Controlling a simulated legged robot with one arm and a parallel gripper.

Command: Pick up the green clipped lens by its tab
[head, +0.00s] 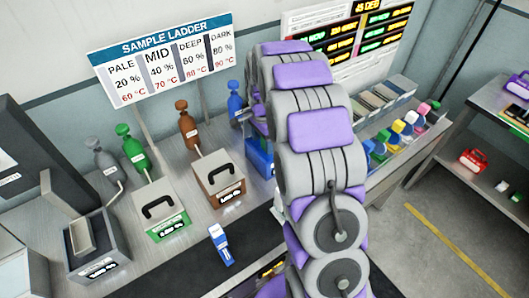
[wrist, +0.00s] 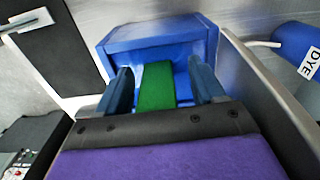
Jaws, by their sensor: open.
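A green strip (wrist: 155,88), which looks like the green lens or its tab, shows in the wrist view at the open front of a blue box (wrist: 150,40). My gripper (wrist: 160,70) is open, with one dark blue finger on each side of the green strip. I see gaps between the strip and both fingers; the strip's lower end is hidden behind my gripper's body. In the head view, part of a blue box (head: 260,155) shows beside my arm, which hides my gripper and the green lens.
A grey wall or rail (wrist: 265,85) runs close on the right in the wrist view, with a blue dye bottle (wrist: 297,45) beyond.

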